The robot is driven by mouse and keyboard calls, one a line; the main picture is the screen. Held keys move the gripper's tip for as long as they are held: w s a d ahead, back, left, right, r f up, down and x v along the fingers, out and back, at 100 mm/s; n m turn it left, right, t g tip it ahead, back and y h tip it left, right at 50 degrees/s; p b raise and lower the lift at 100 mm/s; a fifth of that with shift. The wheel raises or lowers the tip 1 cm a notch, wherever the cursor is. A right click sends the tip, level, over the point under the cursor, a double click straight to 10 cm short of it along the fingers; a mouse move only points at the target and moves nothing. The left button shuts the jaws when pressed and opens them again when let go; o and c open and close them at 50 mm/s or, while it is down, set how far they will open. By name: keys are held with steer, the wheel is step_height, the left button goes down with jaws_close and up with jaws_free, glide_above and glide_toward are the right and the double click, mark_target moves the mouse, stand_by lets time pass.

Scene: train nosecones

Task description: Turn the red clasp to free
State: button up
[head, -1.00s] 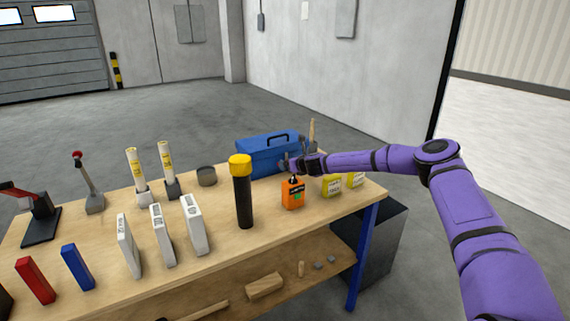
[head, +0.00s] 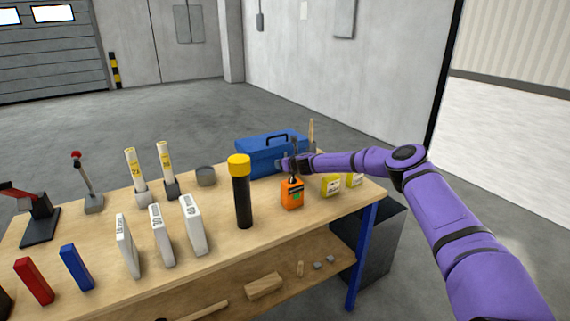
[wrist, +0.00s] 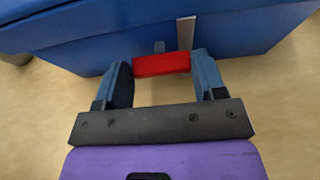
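The red clasp (wrist: 161,64) is a short red bar at the side of the blue toolbox (wrist: 90,42) in the wrist view. It lies crosswise between the fingertips of my gripper (wrist: 162,68). The fingers stand wide apart, one at each end of the clasp; whether they touch it is hard to tell. A pale metal strip (wrist: 186,32) shows on the box just above the clasp. In the head view my gripper (head: 288,163) is at the near side of the toolbox (head: 258,157), and the clasp is not discernible there.
An orange device (head: 291,196) stands on the workbench (head: 205,260) just in front of my gripper. Yellow containers (head: 331,186) stand to the right, under my forearm.

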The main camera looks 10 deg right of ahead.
steer(key=c, duration=0.3)
steer(key=shift+a+n+h, duration=0.1)
steer(key=shift+n+h, duration=0.2)
steer(key=shift+n, duration=0.2)
steer(key=shift+c, duration=0.2)
steer(key=o, duration=0.9)
steer(key=v, duration=1)
steer(key=shift+s, duration=0.45)
